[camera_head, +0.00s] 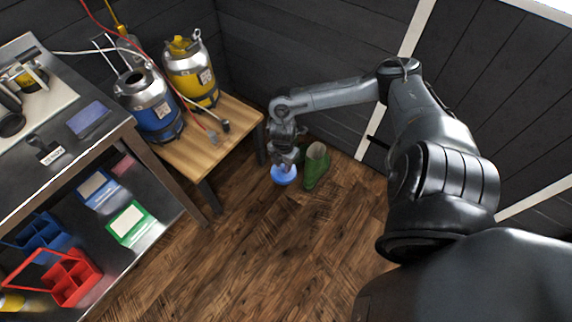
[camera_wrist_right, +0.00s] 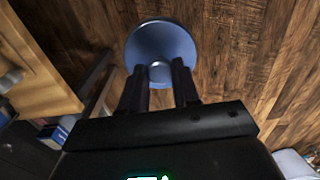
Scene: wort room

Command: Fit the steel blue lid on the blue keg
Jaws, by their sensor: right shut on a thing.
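The steel blue lid (camera_head: 284,176) hangs under my right gripper (camera_head: 286,163), in the air over the floor, to the right of the small wooden table. In the right wrist view the lid (camera_wrist_right: 163,45) is a round disc, and the fingers of my right gripper (camera_wrist_right: 160,80) are shut on the knob at its middle. The blue keg (camera_head: 155,112) stands upright on the wooden table, with a dark round opening at its top. The lid is apart from the keg. My left gripper does not show.
A yellow keg (camera_head: 191,72) stands beside the blue keg on the wooden table (camera_head: 226,142). Red and white hoses run across the kegs. Green boots (camera_head: 316,165) stand on the floor by the lid. A steel workbench (camera_head: 112,131) fills the left side.

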